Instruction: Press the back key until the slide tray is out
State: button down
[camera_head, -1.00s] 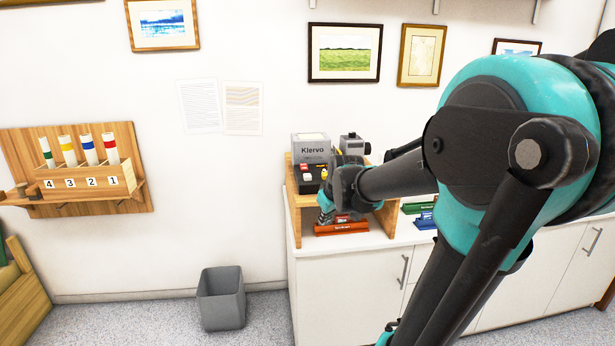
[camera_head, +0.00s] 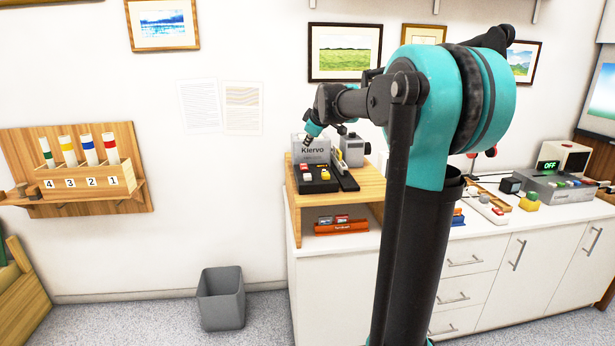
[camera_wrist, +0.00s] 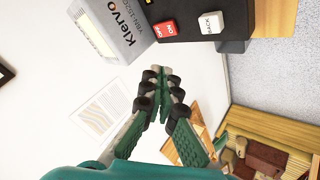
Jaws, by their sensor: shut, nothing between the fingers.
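The grey slide projector marked Klervo (camera_head: 312,148) stands on a wooden stand, with a dark key panel at its front. In the wrist view, the white BACK key (camera_wrist: 210,22) and a red OFF/ON key (camera_wrist: 165,29) show on that panel. A long dark piece (camera_head: 344,178), perhaps the slide tray, lies along the projector's right side; I cannot tell how far out it is. My gripper (camera_head: 307,139) is in front of the projector body, above the keys. In the wrist view my gripper (camera_wrist: 163,78) is shut and empty, apart from both keys.
The wooden stand (camera_head: 372,188) is on a white cabinet, with an orange rack (camera_head: 342,226) on its lower level. A grey bin (camera_head: 221,298) is on the floor. A device reading OFF (camera_head: 565,185) stands at the right. A wooden tube rack (camera_head: 88,180) hangs at left.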

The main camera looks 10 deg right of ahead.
aim_at(308, 176)
jog(key=shift+f, duration=0.15)
jog(key=shift+f, duration=4.3)
jog(key=shift+f, duration=0.15)
jog(key=shift+f, duration=0.25)
jog(key=shift+f, duration=0.85)
jog(key=shift+r, duration=3.8)
